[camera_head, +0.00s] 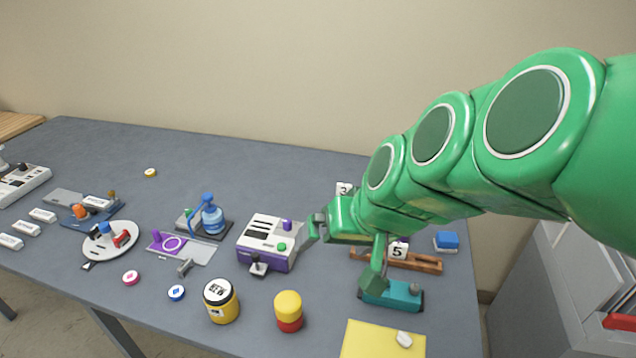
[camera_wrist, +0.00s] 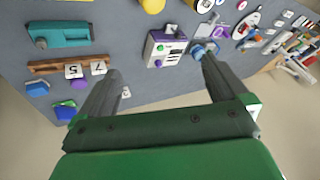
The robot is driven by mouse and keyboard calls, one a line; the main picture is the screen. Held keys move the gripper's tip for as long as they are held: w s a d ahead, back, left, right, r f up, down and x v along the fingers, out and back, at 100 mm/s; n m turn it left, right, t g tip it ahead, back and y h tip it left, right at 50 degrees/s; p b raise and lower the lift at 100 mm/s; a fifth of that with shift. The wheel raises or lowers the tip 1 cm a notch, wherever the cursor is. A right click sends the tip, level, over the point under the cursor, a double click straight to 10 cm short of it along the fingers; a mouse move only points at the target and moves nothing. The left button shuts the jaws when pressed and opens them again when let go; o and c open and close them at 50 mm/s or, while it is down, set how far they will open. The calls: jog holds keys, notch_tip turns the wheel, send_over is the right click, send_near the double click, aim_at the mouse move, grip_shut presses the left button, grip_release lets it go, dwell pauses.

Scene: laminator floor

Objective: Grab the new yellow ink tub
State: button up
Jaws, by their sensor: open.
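A yellow tub (camera_head: 222,304) with a dark band and a white-marked lid stands upright near the table's front edge. A second upright tub, yellow above and red below (camera_head: 289,311), stands to its right. I cannot tell for sure which is the new yellow ink tub. In the wrist view, the labelled tub (camera_wrist: 205,5) and the yellow top of the other (camera_wrist: 152,5) are cut by the top edge. My gripper (camera_head: 344,250) is open and empty, above the table to the right of and behind both tubs. In the wrist view its fingers (camera_wrist: 160,63) are spread wide.
A white and purple machine (camera_head: 268,241) stands left of my gripper. A teal device (camera_head: 391,294) and a brown rack with number blocks (camera_head: 423,262) lie under my arm. A yellow sheet (camera_head: 370,340) lies at front right. Bare table surrounds the labelled tub.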

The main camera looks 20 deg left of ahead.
jog(key=w+a+r+n+t+y, duration=0.1)
jog(key=a+r+y, duration=0.1)
jog(key=a, duration=0.6)
jog(key=w+a+r+t+y, duration=0.1)
jog(key=w+a+r, duration=0.1)
jog(key=a, duration=0.6)
jog(key=m+t, duration=0.2)
jog(key=t, duration=0.3)
send_over(216, 310)
jog(key=w+a, duration=0.2)
jog(key=w, duration=0.1)
jog(key=f, duration=0.1)
jog(key=s+d+f+t+h, duration=0.3)
jog(key=s+f+h, duration=0.2)
jog(key=s+f, duration=0.15)
jog(key=f, duration=2.1)
jog(key=shift+a+f, duration=0.1)
jog(key=shift+a, duration=0.1)
jog(key=shift+w+a+f+m, duration=0.2)
jog(key=shift+w+f, duration=0.1)
jog(key=shift+w, duration=0.3)
jog(key=shift+w+a+f+m, duration=0.15)
jog(key=shift+w+f, duration=0.15)
jog(key=shift+w, duration=0.25)
jog(key=shift+d+f+x, duration=0.15)
jog(key=shift+x, duration=0.7)
jog(key=shift+d+f+x, duration=0.1)
jog(key=shift+x, duration=1.6)
jog(key=shift+c, duration=0.5)
